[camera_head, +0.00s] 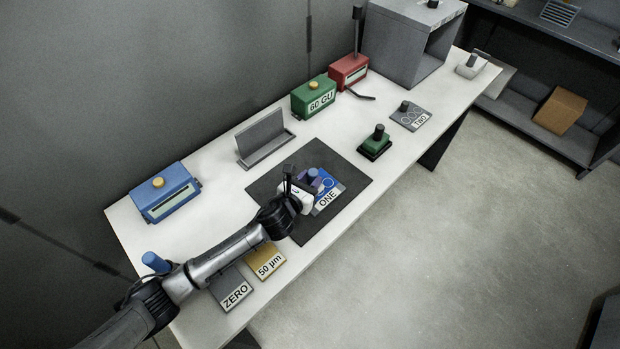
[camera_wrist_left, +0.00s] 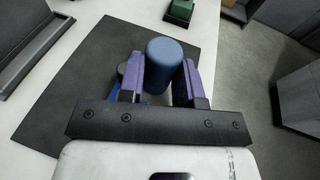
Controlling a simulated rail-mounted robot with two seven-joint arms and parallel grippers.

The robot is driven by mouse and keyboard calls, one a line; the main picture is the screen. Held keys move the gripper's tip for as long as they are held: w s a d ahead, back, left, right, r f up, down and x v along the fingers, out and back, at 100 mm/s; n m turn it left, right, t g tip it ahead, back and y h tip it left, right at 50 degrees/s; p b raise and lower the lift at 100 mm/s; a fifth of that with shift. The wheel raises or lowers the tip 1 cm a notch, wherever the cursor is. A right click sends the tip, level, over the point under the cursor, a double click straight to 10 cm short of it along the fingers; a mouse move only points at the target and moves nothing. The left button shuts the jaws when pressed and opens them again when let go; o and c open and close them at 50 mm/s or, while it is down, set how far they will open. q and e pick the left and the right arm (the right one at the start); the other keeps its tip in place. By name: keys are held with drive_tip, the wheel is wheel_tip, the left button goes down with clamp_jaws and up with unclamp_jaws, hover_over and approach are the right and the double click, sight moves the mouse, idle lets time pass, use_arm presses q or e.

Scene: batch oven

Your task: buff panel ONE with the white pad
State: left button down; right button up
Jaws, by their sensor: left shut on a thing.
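Panel ONE (camera_head: 325,205), blue with a white label, lies on the dark mat (camera_head: 350,178). A blue cylindrical knob (camera_head: 313,173) stands over the panel; what its foot joins is hidden. My left gripper (camera_head: 303,180) is shut on this knob; in the left wrist view the knob (camera_wrist_left: 164,65) stands between the purple fingers. The gripper and wrist hide part of the panel. A white block with a dark knob, seemingly the white pad (camera_head: 470,68), sits at the far right end of the table. My right gripper is not in view.
A green block with a black knob (camera_head: 376,148) and a grey panel (camera_head: 410,116) are right of the mat. A grey stand (camera_head: 263,140), green box (camera_head: 314,97) and red box (camera_head: 348,72) line the back. ZERO (camera_head: 233,290) and 50 µm (camera_head: 267,262) plates lie beneath the arm.

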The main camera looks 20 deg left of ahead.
use_arm(q)
drive_tip(key=shift+f+b, duration=1.75)
drive_tip(key=shift+f, duration=1.25)
drive_tip(key=shift+f+b, duration=0.35)
drive_tip(key=shift+f, duration=0.2)
drive_tip(key=shift+f, duration=0.35)
drive_tip(key=shift+w+d+b, duration=0.2)
drive_tip(key=shift+w+d, duration=0.1)
drive_tip(key=shift+w, duration=0.35)
drive_tip(key=shift+w+d+b, duration=0.15)
drive_tip(key=shift+w+d, duration=0.15)
drive_tip(key=shift+w, duration=0.35)
drive_tip(key=shift+w+d+b, duration=0.2)
drive_tip(key=shift+w+d, duration=0.1)
drive_tip(key=shift+w, duration=0.35)
drive_tip(key=shift+w+d+b, duration=0.25)
drive_tip(key=shift+w+d, duration=0.15)
drive_tip(key=shift+w, duration=0.45)
drive_tip(key=shift+w+d+b, duration=0.25)
drive_tip(key=shift+w+d, duration=0.1)
drive_tip(key=shift+w, duration=0.5)
